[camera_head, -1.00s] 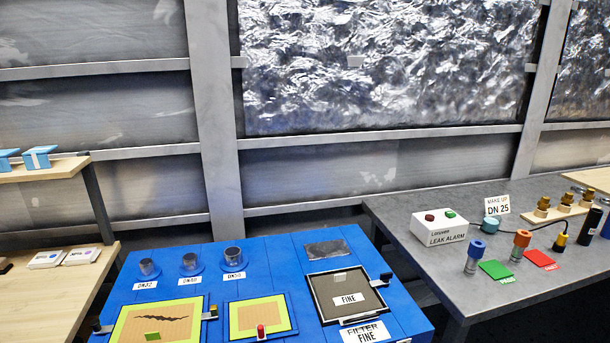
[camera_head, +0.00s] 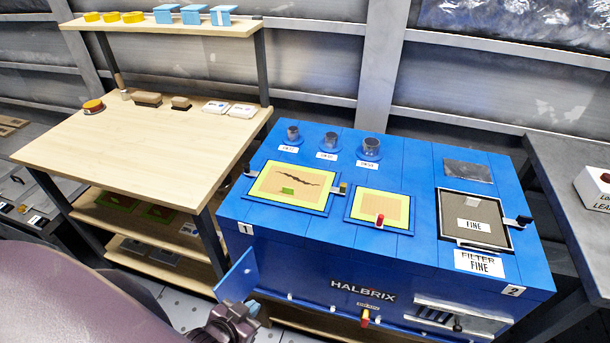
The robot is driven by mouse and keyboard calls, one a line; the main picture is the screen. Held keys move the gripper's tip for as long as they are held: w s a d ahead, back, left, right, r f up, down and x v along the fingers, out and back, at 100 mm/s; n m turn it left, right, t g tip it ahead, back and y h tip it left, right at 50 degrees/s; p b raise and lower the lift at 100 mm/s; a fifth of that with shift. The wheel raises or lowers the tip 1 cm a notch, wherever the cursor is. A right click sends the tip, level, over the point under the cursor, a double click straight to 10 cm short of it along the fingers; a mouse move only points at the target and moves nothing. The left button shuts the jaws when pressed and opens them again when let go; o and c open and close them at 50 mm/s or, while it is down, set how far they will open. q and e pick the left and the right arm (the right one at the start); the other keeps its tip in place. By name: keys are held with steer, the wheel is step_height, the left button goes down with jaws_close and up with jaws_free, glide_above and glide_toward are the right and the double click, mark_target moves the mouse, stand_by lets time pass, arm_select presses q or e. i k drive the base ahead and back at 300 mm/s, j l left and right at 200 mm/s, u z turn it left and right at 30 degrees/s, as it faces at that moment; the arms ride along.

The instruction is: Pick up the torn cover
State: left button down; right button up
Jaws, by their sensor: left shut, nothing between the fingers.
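The torn cover (camera_head: 268,184) is a tan panel with a yellow-green border and a jagged black tear across it. It lies on the left of the blue machine's top and has a small green tab (camera_head: 288,191) near its front edge. Small dark and yellow latches sit at its left and right sides. My left gripper (camera_head: 248,308) is at the bottom of the head view, in front of the machine and below the cover, well apart from it. It is shut and empty. My right gripper is not in view.
The blue machine (camera_head: 330,253) also carries a smaller cover with a red knob (camera_head: 380,219), a FINE filter panel (camera_head: 474,221) and several round ports. A small blue door (camera_head: 238,275) stands open at its front left. A wooden workbench (camera_head: 140,150) stands left, mostly clear on top.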

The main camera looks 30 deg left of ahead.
mark_target(301, 187)
steer(key=k+u, duration=0.1)
steer(key=u, duration=0.95)
steer(key=l, duration=0.05)
